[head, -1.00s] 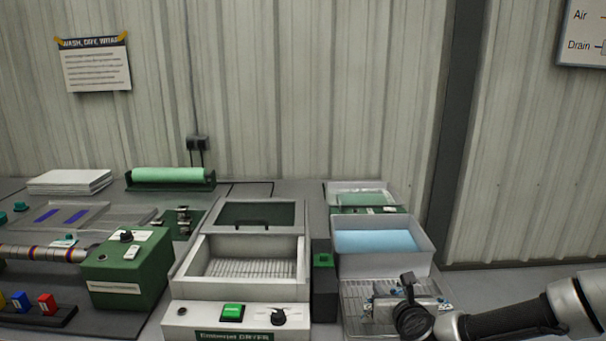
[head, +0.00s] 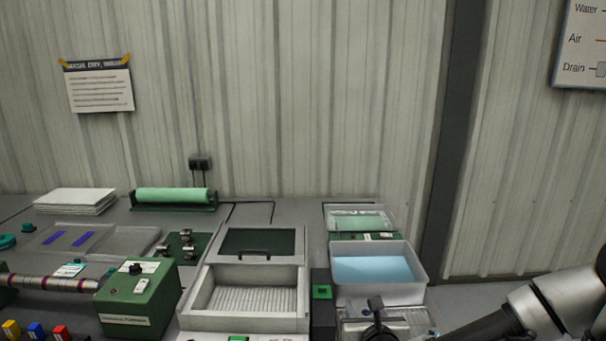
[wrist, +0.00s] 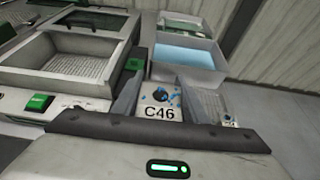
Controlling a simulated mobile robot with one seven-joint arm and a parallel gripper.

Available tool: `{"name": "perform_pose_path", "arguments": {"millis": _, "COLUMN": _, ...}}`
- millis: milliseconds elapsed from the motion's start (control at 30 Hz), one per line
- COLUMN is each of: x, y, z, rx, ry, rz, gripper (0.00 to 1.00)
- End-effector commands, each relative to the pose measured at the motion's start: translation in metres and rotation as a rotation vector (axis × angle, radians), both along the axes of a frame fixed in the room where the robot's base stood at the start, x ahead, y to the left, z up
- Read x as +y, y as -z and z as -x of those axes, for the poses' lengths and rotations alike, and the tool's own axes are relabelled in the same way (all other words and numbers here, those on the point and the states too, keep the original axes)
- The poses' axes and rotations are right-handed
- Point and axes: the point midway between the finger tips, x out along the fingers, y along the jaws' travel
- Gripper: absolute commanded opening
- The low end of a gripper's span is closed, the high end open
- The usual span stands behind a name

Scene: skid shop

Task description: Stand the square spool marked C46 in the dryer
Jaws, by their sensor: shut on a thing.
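My gripper (wrist: 161,88) is shut on the square spool marked C46 (wrist: 158,112), which sits between the two fingers in the wrist view. The label faces the camera and blue bits show on the spool's top around a dark hole. In the head view my gripper (head: 378,322) is at the bottom edge, over the wire rack, and I cannot make out the spool there. The dryer (head: 240,320) is the pale box left of my gripper, with its lid (head: 258,243) open and an empty wire floor inside. It also shows at left in the wrist view (wrist: 72,84).
A tub of blue liquid (head: 425,285) stands behind the wire rack (head: 352,326). A green machine (head: 140,300) stands left of the dryer. The rack's right part shows in the wrist view (wrist: 205,102).

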Motion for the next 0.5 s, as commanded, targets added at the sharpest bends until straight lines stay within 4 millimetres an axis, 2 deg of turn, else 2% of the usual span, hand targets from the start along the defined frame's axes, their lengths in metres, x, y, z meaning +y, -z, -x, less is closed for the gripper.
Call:
{"name": "perform_pose_path", "arguments": {"millis": 33, "x": 0.000, "y": -0.032, "z": 0.000, "rx": -0.001, "ry": 0.000, "rz": 0.001, "gripper": 0.11}}
{"name": "perform_pose_path", "arguments": {"millis": 200, "x": 0.000, "y": -0.066, "z": 0.000, "rx": -0.001, "ry": -0.001, "rz": -0.001, "gripper": 0.11}}
{"name": "perform_pose_path", "arguments": {"millis": 333, "x": 0.000, "y": -0.078, "z": 0.000, "rx": -0.001, "ry": -0.001, "rz": -0.001, "gripper": 0.11}}
{"name": "perform_pose_path", "arguments": {"millis": 500, "x": 0.000, "y": -0.079, "z": 0.000, "rx": 0.001, "ry": 0.002, "rz": -0.006, "gripper": 0.11}}
